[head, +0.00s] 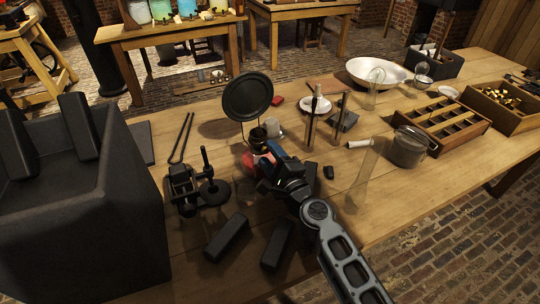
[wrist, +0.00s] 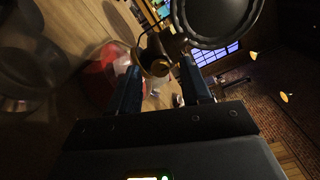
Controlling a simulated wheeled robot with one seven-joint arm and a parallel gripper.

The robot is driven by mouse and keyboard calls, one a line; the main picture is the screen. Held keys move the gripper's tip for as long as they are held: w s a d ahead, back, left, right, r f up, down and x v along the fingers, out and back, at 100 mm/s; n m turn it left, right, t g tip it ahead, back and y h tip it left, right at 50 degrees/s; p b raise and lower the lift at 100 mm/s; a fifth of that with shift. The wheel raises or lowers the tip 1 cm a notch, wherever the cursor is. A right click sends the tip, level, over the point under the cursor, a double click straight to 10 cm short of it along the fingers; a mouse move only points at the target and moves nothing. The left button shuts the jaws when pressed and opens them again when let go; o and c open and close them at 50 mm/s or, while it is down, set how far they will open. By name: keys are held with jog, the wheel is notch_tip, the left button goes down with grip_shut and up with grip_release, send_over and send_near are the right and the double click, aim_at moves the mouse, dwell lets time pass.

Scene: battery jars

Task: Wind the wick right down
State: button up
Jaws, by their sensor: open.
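The lamp has a dark round reflector (head: 248,97), a small brass-and-dark burner (head: 257,135) and a red part (head: 250,161) low beside my gripper. In the wrist view the reflector (wrist: 212,18) is at the top, the brass burner (wrist: 156,64) is between the fingertips, and the red part (wrist: 100,78) is to the left. My gripper (head: 266,152) is open, its blue fingers on either side of the burner in the wrist view. I cannot tell whether they touch it. The wick and its winding knob are too small or dark to make out.
A pale cup (head: 273,127) stands close behind the lamp. Upright rods (head: 313,118) and a glass cylinder (head: 362,172) stand to the right. A black stand (head: 186,190) is left of my gripper. Dark blocks (head: 227,238) lie in front. A large dark box (head: 80,220) fills the left.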

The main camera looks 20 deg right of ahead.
jog(key=s, duration=0.7)
jog(key=shift+s+d, duration=0.2)
jog(key=s+f+n, duration=0.1)
jog(key=s, duration=0.2)
jog(key=s+d+f+n, duration=0.1)
jog(key=s+n, duration=0.1)
jog(key=s, duration=0.2)
jog(key=s+d+n+g, duration=0.1)
jog(key=s, duration=0.3)
jog(key=shift+s+d+f+n+h, duration=0.2)
jog(key=shift+d+f+n+h, duration=0.05)
jog(key=shift+f+n+h, duration=0.15)
jog(key=s+r+n+g, duration=0.15)
jog(key=s+n, duration=0.35)
jog(key=s, duration=0.5)
jog(key=s+r+n, duration=0.3)
jog(key=s+n, duration=0.2)
jog(key=s, duration=0.5)
jog(key=s+a+r+n, duration=0.3)
jog(key=s+r+n, duration=0.3)
jog(key=s+r, duration=0.2)
jog(key=shift+s+n+g, duration=0.35)
jog(key=shift+s+n, duration=0.05)
jog(key=shift+s, duration=0.45)
